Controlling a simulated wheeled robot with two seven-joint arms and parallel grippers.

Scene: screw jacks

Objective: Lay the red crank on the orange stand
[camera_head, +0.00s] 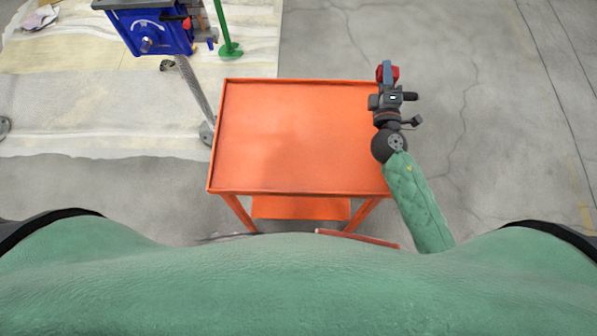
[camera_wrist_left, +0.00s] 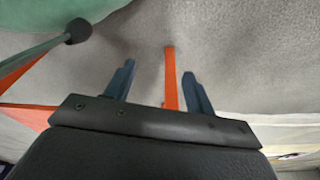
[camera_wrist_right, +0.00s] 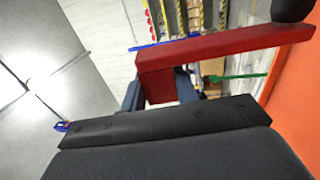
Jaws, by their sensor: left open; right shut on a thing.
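The orange stand (camera_head: 300,130) is a low table with a raised rim and a flat, empty top, in the middle of the head view. My right gripper (camera_head: 388,72) is at the far right edge of the stand. It is shut on the red crank (camera_wrist_right: 215,55), which has a long red arm and a dark knob at one end in the right wrist view. In the head view only a small red part of the crank (camera_head: 394,72) shows. My left gripper (camera_wrist_left: 160,85) is open and empty; its wrist view shows the floor and an orange leg between the fingers.
Bare concrete floor (camera_head: 480,120) lies to the right of the orange stand.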

